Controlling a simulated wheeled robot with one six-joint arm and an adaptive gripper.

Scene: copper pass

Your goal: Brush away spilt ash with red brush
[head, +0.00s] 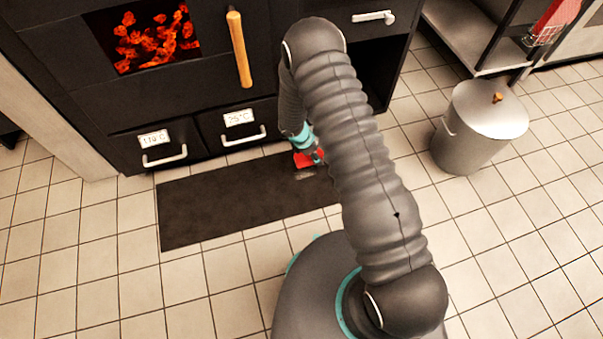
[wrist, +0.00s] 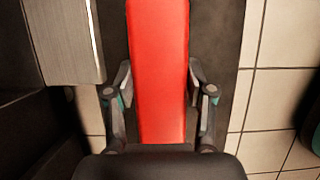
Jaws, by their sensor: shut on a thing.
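The red brush (head: 308,158) shows in the head view as a small red patch low over the dark mat, partly hidden by my arm. In the wrist view the red brush (wrist: 160,70) is a long red bar running up the picture between the fingers. My gripper (wrist: 160,85) is shut on it, one finger on each side. In the head view my gripper (head: 312,150) is at the mat's back right, in front of the oven. I cannot see bristles. No ash can be made out clearly; a faint pale smudge (head: 304,176) lies on the mat beside the brush.
The dark mat (head: 220,205) lies on pale tiles before a black oven (head: 205,75) with glowing coals and two drawers. A lidded metal bin (head: 465,145) stands to the right. A shelf (head: 470,40) is at the upper right. The tiles left of the mat are clear.

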